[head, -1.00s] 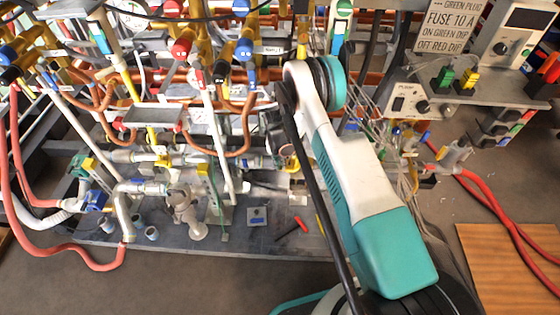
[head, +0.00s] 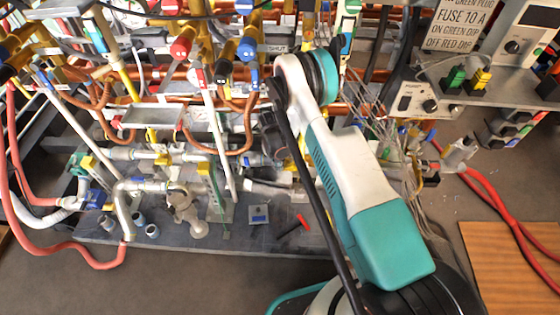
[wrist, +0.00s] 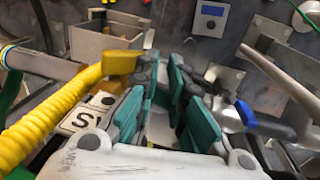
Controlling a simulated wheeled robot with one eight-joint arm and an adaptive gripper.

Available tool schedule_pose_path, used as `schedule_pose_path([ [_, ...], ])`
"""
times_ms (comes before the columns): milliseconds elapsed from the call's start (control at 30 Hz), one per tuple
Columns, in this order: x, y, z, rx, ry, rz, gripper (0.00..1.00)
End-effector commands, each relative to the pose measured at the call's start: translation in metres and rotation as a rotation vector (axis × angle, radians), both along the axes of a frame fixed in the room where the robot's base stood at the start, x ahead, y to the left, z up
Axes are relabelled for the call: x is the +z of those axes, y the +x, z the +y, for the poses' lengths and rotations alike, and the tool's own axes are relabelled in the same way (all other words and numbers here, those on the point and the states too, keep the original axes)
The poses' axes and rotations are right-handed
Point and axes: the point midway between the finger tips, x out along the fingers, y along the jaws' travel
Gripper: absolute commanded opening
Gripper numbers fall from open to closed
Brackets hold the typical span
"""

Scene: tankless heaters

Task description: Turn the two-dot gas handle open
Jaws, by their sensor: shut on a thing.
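My gripper (wrist: 165,100) shows in the wrist view with its teal-padded fingers close together. What lies between the pads is mostly hidden, and I cannot make it out. A yellow part (wrist: 122,62) at the end of a ribbed yellow hose (wrist: 40,120) lies just left of the left fingertip; I cannot tell whether they touch. In the head view my gripper is hidden behind or blurred into my arm and the pipework. Valve handles with a red end (head: 180,47) and a blue end (head: 248,48) show at the top. I cannot make out a two-dot mark on any handle.
A blue lever (wrist: 250,118) and pale pipes lie right of my gripper. A plate marked S (wrist: 88,118) is at its left. Dense copper pipes (head: 245,120) and a red hose (head: 75,255) crowd the bench. The floor in front (head: 190,285) is clear.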

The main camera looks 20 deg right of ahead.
Motion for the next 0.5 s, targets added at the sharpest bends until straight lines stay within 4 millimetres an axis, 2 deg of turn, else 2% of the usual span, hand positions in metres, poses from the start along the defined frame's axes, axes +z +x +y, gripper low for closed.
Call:
schedule_pose_path([
  [500, -0.020, 0.002, 0.006, 0.000, 0.000, 0.000, 0.00],
])
